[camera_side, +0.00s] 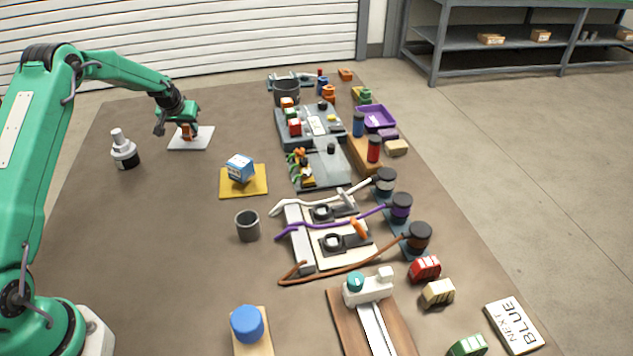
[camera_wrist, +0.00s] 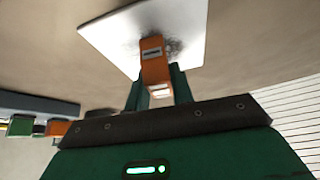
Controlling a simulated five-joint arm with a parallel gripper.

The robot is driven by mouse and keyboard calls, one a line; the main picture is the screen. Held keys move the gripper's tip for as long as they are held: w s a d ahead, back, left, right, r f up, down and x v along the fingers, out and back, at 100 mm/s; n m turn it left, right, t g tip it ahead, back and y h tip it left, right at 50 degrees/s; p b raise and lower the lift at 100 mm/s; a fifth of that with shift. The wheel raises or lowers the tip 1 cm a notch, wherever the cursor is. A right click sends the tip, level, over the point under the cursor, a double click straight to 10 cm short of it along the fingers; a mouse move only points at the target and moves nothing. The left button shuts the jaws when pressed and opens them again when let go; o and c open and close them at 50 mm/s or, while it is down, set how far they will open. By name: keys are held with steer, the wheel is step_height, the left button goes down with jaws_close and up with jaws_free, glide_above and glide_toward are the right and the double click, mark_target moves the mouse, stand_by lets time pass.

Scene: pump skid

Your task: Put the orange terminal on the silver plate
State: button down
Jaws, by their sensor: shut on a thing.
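The orange terminal (camera_wrist: 153,62) is a small block with a light label. It is between the fingers of my gripper (camera_wrist: 157,88), which is shut on it. In the side view the orange terminal (camera_side: 186,133) shows just under my gripper (camera_side: 180,124), over the silver plate (camera_side: 204,139). The silver plate (camera_wrist: 115,35) also fills the upper middle of the wrist view, with a dark shadow beside the terminal. The terminal's lower end looks very close to the plate. I cannot tell for sure whether it touches.
A white and black bottle-like part (camera_side: 124,150) stands left of the plate. A blue box (camera_side: 239,167) sits on a yellow mat (camera_side: 230,188) to the right and nearer. A grey cup (camera_side: 247,226) and equipment bases (camera_side: 330,165) lie farther right. The table behind the plate is clear.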

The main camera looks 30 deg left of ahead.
steer(key=shift+f, duration=0.15)
steer(key=c, duration=1.2)
jaws_free()
steer(key=shift+v, duration=0.95)
steer(key=v, duration=1)
